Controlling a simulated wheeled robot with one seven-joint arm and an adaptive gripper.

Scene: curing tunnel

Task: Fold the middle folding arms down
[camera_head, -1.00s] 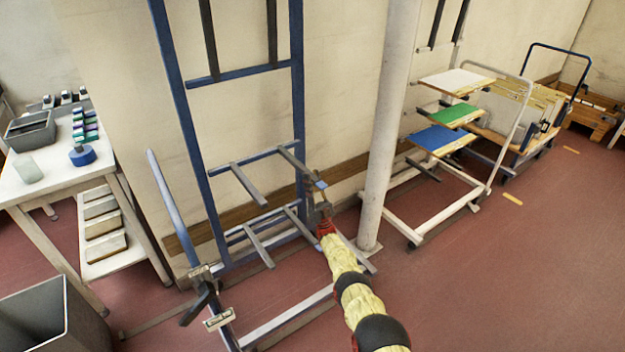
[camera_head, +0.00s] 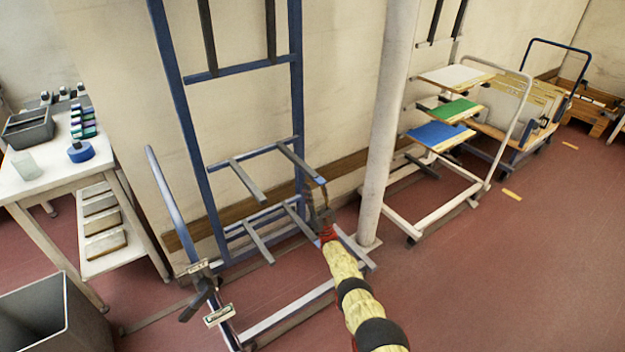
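The blue-framed rack (camera_head: 180,105) stands against the wall with grey folding arms at three levels. The middle pair, a left arm (camera_head: 248,182) and a right arm (camera_head: 298,160), stick out from the middle crossbar (camera_head: 222,162). The upper pair (camera_head: 208,40) stands upright along the frame. The lower pair (camera_head: 258,243) sticks out near the bottom. My gripper (camera_head: 317,198) is at the outer end of the right middle arm, overlapping it in the picture. It is small and dark, so contact and finger opening cannot be told.
A white pillar (camera_head: 385,130) stands just right of my gripper. Beyond it is a white cart (camera_head: 400,215) with coloured boards. A white table (camera_head: 35,180) and a grey bin (camera_head: 45,315) are at the left. Red floor (camera_head: 480,290) is clear at the lower right.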

